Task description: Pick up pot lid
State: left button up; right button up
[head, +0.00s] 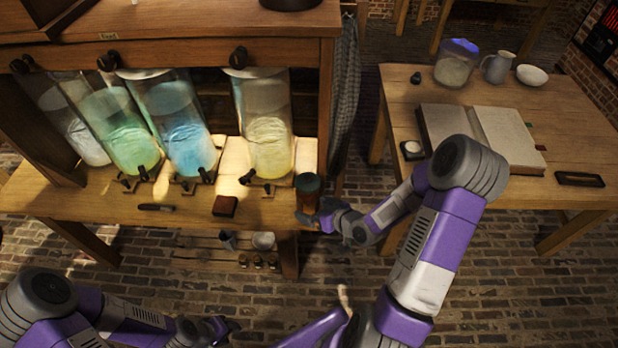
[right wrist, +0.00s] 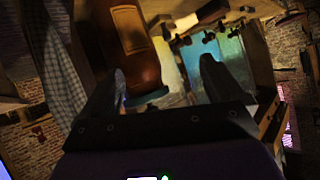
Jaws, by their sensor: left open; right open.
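A brown pot (head: 307,203) with a dark teal lid (head: 308,183) on top stands at the right end of the wooden bench. In the right wrist view, an orange-brown pot body (right wrist: 132,35) lies ahead, with a teal rim or lid (right wrist: 148,97) near the left finger. My right gripper (head: 322,214) is beside the pot, low on its right side; in the right wrist view its fingers (right wrist: 158,85) are apart. Whether they touch the pot is unclear. My left gripper (head: 222,330) is open and empty, low in the head view, away from the bench.
Several tall glass jars with taps, including a green one (head: 119,130) and a blue one (head: 178,125), stand on the bench. A dark red block (head: 225,206) and a black marker-like object (head: 156,207) lie near its front edge. A table (head: 590,150) at right holds an open book (head: 510,135).

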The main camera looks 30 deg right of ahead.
aim_at(310, 182)
jog(key=d+r+n+t, duration=0.2)
jog(key=d+r, duration=0.2)
jog(key=r, duration=0.1)
jog(key=x, duration=0.2)
jog(key=b+x, duration=0.1)
jog(key=x, duration=0.4)
jog(key=shift+w+d+r, duration=0.15)
jog(key=shift+w+r, duration=0.05)
jog(key=shift+w, duration=0.15)
jog(key=shift+c, duration=0.4)
jog(key=c, duration=0.8)
